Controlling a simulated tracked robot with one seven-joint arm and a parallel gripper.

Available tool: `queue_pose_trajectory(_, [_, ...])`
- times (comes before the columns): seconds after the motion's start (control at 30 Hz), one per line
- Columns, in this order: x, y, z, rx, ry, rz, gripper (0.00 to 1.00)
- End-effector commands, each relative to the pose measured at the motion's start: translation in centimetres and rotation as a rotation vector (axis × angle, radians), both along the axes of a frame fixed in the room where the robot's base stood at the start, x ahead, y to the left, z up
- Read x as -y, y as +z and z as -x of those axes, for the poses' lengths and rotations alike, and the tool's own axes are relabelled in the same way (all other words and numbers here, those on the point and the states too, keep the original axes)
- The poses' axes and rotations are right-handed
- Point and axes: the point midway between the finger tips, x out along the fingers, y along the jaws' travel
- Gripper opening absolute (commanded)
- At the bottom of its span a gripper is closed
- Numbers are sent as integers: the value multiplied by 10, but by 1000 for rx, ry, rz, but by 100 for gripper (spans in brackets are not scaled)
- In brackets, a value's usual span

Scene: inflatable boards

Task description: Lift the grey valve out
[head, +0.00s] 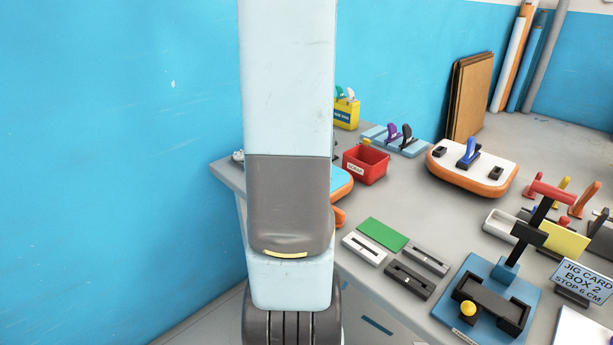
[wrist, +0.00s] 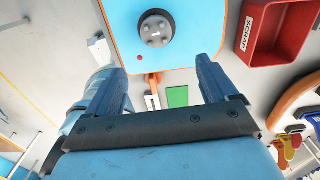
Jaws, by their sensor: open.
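The grey valve (wrist: 156,28) is a round knob with a lugged top, set in a light-blue board (wrist: 205,28) with an orange edge, at the top middle of the wrist view. My gripper (wrist: 160,70) is open and empty. Its two blue fingers are spread wide, and the valve shows beyond the fingertips, between their lines and apart from them. In the head view my arm hides the valve and the gripper. Only a right-hand strip of the blue board (head: 342,182) shows there.
A red scrap bin (head: 366,165) stands to the right of the board. A white board with a blue valve (head: 469,151) is farther right. A green pad (head: 382,234), small slotted blocks and a blue jig (head: 500,300) lie nearer the table's front.

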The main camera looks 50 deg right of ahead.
Motion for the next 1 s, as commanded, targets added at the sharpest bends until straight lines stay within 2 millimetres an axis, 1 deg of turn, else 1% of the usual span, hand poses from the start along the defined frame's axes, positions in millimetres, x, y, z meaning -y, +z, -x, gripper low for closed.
queue_pose_trajectory(0.03, [0, -10, 1, -3, -1, -3, 86])
queue_pose_trajectory(0.1, [0, -23, 1, -3, 0, -3, 86])
queue_pose_trajectory(0.23, [0, -41, 0, -2, 1, -1, 86])
queue_pose_trajectory(0.3, [0, -48, 0, -1, 1, -1, 86])
queue_pose_trajectory(0.53, [-1, -60, 0, -1, 2, -1, 86])
queue_pose_trajectory(0.8, [-3, -95, -4, -1, 1, -1, 86])
queue_pose_trajectory(0.9, [-4, -103, -4, -1, 2, -1, 86])
queue_pose_trajectory(1.0, [-4, -106, -5, 1, 3, 1, 86])
